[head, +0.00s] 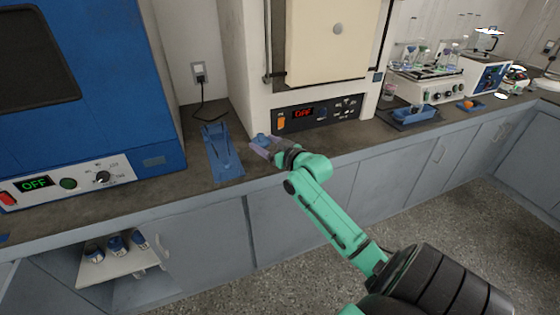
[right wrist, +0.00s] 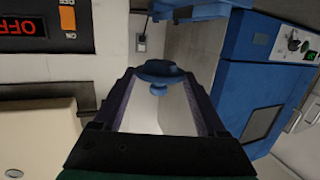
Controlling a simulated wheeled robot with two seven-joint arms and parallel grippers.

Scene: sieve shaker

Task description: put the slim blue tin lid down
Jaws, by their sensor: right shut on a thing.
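The slim blue tin lid (head: 261,138) is a small blue disc with a knob. My right gripper (head: 263,147) is shut on it and holds it over the counter in front of the white oven-like machine. In the right wrist view the lid (right wrist: 160,68) sits between the tips of the right gripper (right wrist: 160,80), its knob towards the camera. The head view is too small to tell whether the lid touches the counter. My left gripper is not in view.
A blue stand or tray (head: 222,160) is left of the lid on the counter (head: 190,165). The white machine (head: 247,75) stands behind, a blue machine (head: 100,105) at left. Several blue-lidded jars (head: 117,246) stand on a low shelf. A blue tray (head: 412,114) lies at right.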

